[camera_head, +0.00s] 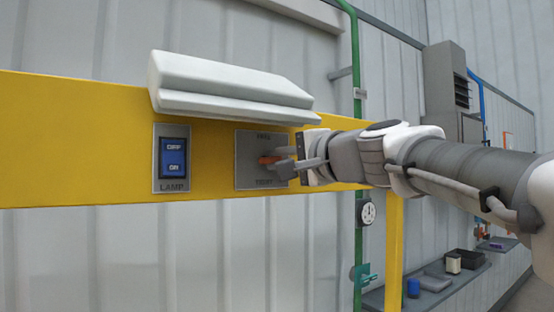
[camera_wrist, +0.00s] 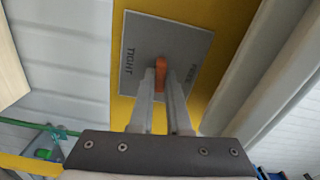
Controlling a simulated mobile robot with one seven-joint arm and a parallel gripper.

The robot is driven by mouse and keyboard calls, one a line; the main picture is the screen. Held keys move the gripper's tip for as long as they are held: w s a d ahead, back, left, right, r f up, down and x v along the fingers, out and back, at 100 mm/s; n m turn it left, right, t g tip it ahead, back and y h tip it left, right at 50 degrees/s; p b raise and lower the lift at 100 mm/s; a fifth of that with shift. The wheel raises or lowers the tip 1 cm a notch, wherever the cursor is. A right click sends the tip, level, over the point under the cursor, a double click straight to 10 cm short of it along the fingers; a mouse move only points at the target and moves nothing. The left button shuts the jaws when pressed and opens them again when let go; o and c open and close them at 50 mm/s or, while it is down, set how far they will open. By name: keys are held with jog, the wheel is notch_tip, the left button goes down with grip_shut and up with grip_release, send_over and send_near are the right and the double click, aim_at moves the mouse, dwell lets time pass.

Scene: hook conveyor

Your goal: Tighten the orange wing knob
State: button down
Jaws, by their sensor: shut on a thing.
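The orange wing knob (camera_head: 268,159) is on a grey plate (camera_head: 248,173) fixed to the yellow beam. My gripper (camera_head: 282,163) reaches in from the right and is shut on the knob. In the wrist view, the knob (camera_wrist: 161,70) shows between the two fingertips (camera_wrist: 161,84), and the plate (camera_wrist: 137,75) carries the words "TIGHT" and "FREE" on opposite sides. The knob's lower part is hidden by the fingers.
A white ledge (camera_head: 228,85) juts out just above the plate. A blue lamp switch (camera_head: 174,158) sits to the left on the same yellow beam (camera_head: 70,140). A green pipe (camera_head: 357,235) and a low shelf (camera_head: 440,292) are to the right, below my arm.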

jog(key=m+p, duration=0.1)
jog(key=m, duration=0.5)
jog(key=shift+f, duration=0.15)
dwell(0.4)
jog(key=c, duration=0.9)
grip_release()
jog(key=b+v, duration=0.2)
jog(key=v, duration=1.5)
jog(key=shift+s+d, duration=0.2)
